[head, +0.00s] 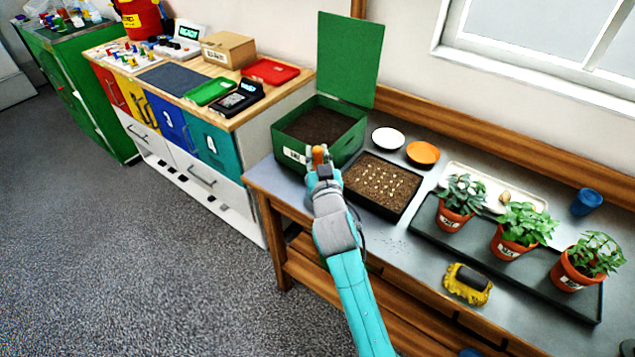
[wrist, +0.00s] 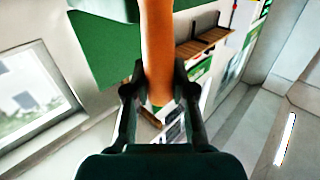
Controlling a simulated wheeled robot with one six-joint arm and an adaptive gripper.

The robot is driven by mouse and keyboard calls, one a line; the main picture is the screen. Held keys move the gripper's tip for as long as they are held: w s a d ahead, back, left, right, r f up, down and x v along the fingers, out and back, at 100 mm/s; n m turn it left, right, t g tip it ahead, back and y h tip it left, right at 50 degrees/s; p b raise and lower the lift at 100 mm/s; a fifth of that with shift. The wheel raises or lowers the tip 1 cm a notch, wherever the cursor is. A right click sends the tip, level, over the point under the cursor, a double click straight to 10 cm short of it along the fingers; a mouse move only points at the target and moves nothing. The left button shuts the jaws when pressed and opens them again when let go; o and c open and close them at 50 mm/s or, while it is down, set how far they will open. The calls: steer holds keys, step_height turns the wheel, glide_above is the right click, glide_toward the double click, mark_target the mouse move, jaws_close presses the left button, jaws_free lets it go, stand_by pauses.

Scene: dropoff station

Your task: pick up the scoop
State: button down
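An orange handle, which I take to be the scoop (head: 319,153), shows at the tip of my gripper (head: 322,170), by the front right corner of the green bin (head: 352,143). In the wrist view the orange scoop (wrist: 157,40) runs from the top edge down between the two dark fingers of my gripper (wrist: 158,82). The fingers lie against both its sides. The rest of the scoop is out of sight. The bin holds dark soil and its lid (head: 345,60) stands open.
A seed tray (head: 408,206) lies right of the bin, with a white dish (head: 387,138) and an orange dish (head: 422,152) behind. Potted plants stand in a dark tray (head: 430,219). The floor at left is clear.

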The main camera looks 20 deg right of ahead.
steer(key=shift+r, duration=0.1)
step_height(320, 180, up, 10)
steer(key=shift+f, duration=0.1)
stand_by(0.6)
stand_by(1.4)
